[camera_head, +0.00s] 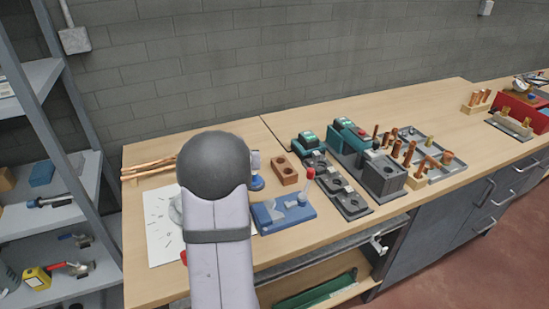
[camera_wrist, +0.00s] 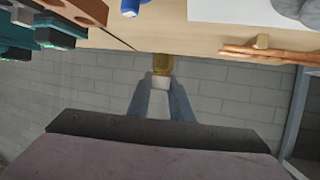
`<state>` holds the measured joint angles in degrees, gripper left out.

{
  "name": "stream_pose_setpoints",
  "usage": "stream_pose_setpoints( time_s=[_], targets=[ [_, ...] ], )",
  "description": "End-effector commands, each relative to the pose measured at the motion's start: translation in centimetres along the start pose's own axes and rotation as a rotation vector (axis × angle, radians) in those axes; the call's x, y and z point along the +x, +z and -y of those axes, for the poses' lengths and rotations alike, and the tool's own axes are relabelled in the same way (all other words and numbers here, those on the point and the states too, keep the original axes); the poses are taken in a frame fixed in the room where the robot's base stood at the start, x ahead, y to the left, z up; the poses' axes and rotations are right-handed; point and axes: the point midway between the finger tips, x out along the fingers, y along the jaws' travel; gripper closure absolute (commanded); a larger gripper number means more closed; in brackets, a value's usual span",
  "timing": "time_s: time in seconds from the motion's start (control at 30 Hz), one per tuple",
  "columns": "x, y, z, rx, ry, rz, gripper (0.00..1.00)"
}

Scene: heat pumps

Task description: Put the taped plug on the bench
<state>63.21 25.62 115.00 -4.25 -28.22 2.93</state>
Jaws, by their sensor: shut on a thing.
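The taped plug (camera_wrist: 162,66) is a short brass-coloured piece with a white band, seen in the wrist view. My gripper (camera_wrist: 161,98) is shut on it, with the blue-grey fingers on both sides of its pale lower part. The brass end points away from the gripper, toward the bench (camera_wrist: 225,44), which appears upside down at the top of this view. I cannot tell whether the plug touches the bench. In the head view my arm covers the plug and most of the gripper above the left part of the bench (camera_head: 140,282).
A white sheet (camera_head: 158,222) and copper rods (camera_head: 148,172) lie at the bench's left. A blue fixture (camera_head: 284,214) with a red-knobbed lever, a brown block (camera_head: 285,169) and dark trays (camera_head: 346,196) stand right of my arm. Bare wood shows along the back edge.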

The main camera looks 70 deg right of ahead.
Motion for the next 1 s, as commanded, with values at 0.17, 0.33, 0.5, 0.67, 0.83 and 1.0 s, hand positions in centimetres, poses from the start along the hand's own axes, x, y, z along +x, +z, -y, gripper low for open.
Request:
stream_pose_setpoints(
  time_s=[0.17, 0.33, 0.5, 0.67, 0.83, 1.0],
  targets=[
    [1.0, 2.6, 0.0, 0.0, 0.0, 0.004, 1.0],
    [1.6, 4.0, 0.0, 0.0, 0.0, 0.001, 1.0],
    [1.8, 4.2, 0.0, 0.0, 0.0, -0.001, 1.0],
    [2.2, 5.3, 0.0, 0.0, 0.0, 0.003, 1.0],
    [2.9, 7.2, 0.0, 0.0, 0.001, 0.004, 1.0],
    [3.3, 8.1, 0.0, 0.0, 0.001, 0.0, 1.0]
  ],
)
